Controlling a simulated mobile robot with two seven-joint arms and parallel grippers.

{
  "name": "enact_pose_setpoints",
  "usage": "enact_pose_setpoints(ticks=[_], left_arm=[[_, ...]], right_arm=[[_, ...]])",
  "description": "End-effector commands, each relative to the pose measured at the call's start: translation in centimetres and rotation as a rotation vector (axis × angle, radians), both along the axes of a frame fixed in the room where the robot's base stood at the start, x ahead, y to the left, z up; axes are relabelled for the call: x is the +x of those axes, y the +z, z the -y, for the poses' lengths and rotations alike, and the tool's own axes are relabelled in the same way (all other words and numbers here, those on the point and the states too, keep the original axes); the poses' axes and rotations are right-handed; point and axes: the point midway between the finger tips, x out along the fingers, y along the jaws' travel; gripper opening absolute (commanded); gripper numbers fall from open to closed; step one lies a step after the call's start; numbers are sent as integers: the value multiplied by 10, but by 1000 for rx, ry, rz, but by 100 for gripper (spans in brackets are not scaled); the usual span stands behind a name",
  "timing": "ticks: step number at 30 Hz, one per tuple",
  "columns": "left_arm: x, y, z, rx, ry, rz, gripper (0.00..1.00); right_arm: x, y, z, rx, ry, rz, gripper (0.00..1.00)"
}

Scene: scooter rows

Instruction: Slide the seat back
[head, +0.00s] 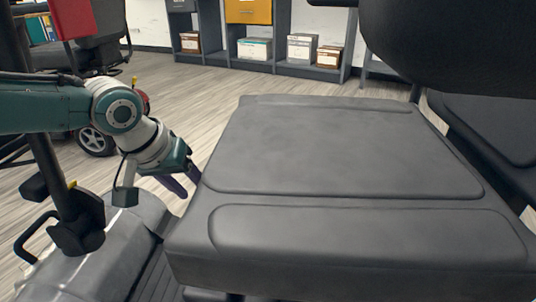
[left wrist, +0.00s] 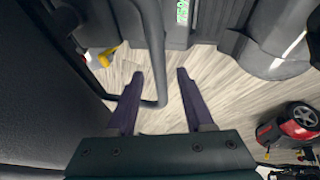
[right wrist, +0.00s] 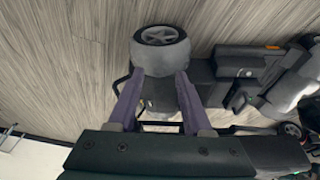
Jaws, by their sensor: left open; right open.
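The dark grey scooter seat (head: 330,150) fills the right and middle of the head view, with its cushion facing up. My left gripper (head: 182,186) is beside the seat's left edge, its purple fingers partly hidden there. In the left wrist view, my left gripper (left wrist: 160,72) is open, with a bent dark bar (left wrist: 156,45) showing between its fingers; I cannot tell whether it touches. A yellow-tipped part (left wrist: 108,56) lies up and left of the fingers. My right gripper (right wrist: 156,76) is open, with a wheel (right wrist: 160,36) beyond its fingertips. It is outside the head view.
A dark steering column (head: 62,170) stands at the left, above the grey scooter floor (head: 140,240). A backrest (head: 450,40) is at upper right. Shelves with boxes (head: 254,48) stand at the back. A red scooter (left wrist: 300,122) is nearby. Wood floor (head: 205,95) between is clear.

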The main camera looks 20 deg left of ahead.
Motion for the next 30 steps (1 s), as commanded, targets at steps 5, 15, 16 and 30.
enact_pose_setpoints(ticks=[5, 15, 16, 30], left_arm=[[0, -2, 0, 0, 0, 0, 52], [0, -2, 0, 1, 0, -1, 32], [0, -2, 0, 1, 0, -1, 28], [0, -2, 0, 1, 0, -1, 0]], right_arm=[[0, -3, 1, -3, 1, -1, 50], [0, -3, 1, -5, 4, 0, 50], [0, -3, 1, -5, 4, 0, 50], [0, -3, 1, -4, 3, 0, 50]])
